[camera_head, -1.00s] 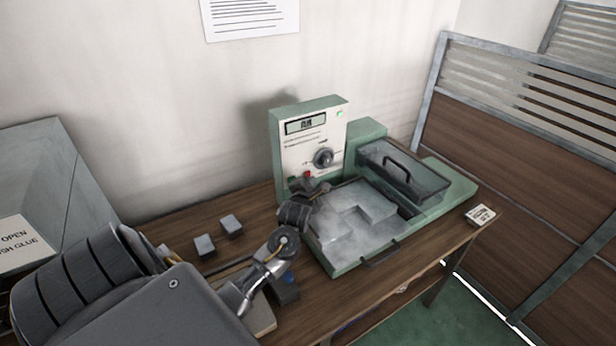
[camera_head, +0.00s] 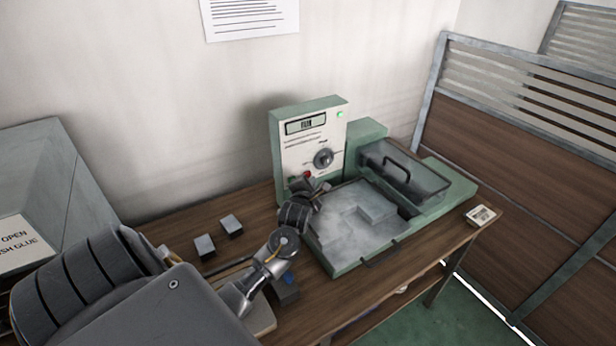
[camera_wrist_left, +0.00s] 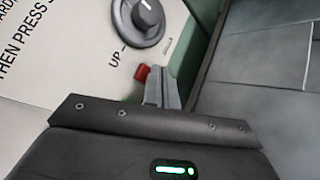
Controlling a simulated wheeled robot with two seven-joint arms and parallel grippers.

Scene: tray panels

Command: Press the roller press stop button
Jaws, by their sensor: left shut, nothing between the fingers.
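The roller press (camera_head: 335,265) is a green and grey machine on the wooden bench, with an upright pale control panel (camera_head: 300,147). The red stop button (camera_head: 307,174) is low on this panel, below the black dial (camera_head: 323,158). My left gripper (camera_head: 312,184) is shut and empty, its tips just below the red button. In the left wrist view the red button (camera_wrist_left: 142,72) sticks out from the panel, just left of the closed fingertips (camera_wrist_left: 164,72). I cannot tell whether they touch. My right gripper is not in view.
A small green light (camera_head: 340,114) glows at the panel's top right. A clear cover with a handle (camera_head: 403,172) stands over the press bed. Two small grey blocks (camera_head: 231,225) lie on the bench (camera_head: 190,232) to the left. A wall stands behind and a partition (camera_head: 510,150) to the right.

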